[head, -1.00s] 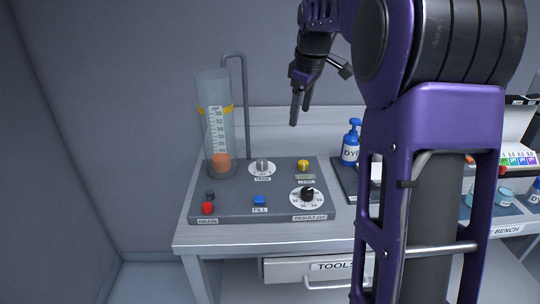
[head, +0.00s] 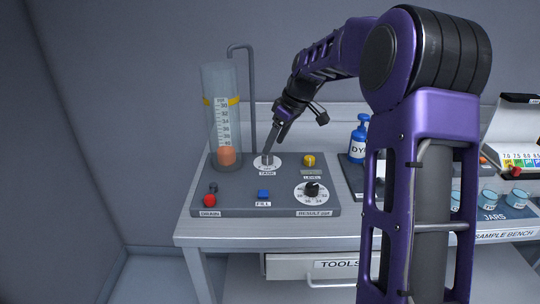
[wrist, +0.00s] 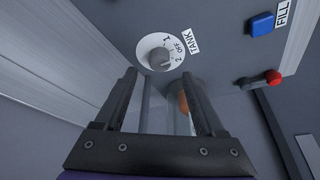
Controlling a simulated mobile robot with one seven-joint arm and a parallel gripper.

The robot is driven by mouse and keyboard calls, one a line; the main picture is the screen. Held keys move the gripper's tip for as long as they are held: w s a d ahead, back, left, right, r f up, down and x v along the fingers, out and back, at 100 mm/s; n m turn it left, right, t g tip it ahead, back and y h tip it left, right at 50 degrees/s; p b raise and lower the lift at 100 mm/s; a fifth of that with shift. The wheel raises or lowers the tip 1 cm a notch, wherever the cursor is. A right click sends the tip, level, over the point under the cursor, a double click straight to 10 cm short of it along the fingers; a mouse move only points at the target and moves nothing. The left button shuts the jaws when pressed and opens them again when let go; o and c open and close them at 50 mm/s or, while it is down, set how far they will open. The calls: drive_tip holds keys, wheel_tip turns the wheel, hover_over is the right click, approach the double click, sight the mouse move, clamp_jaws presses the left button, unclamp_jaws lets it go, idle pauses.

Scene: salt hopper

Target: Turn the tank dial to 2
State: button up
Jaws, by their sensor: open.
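The tank dial (head: 267,161) is a grey knob on a round white face with a TANK label, on the grey panel (head: 235,196). In the wrist view the dial (wrist: 160,60) shows the marks 1, OFF and 2; which mark the knob points to is too small to tell. My gripper (head: 269,147) is just above the dial. In the wrist view my gripper's (wrist: 160,75) fingers are apart, with the knob between and just beyond their tips. Nothing is held.
A clear tank (head: 222,118) with an orange float stands left of the dial. A yellow knob (head: 309,160), a blue FILL button (head: 263,194), a red DRAIN control (head: 209,200) and a black result dial (head: 312,189) share the panel. A blue bottle (head: 359,138) stands at right.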

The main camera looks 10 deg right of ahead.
sight(270, 156)
drive_tip(key=x, duration=0.5)
drive_tip(key=shift+r, duration=0.1)
clamp_jaws()
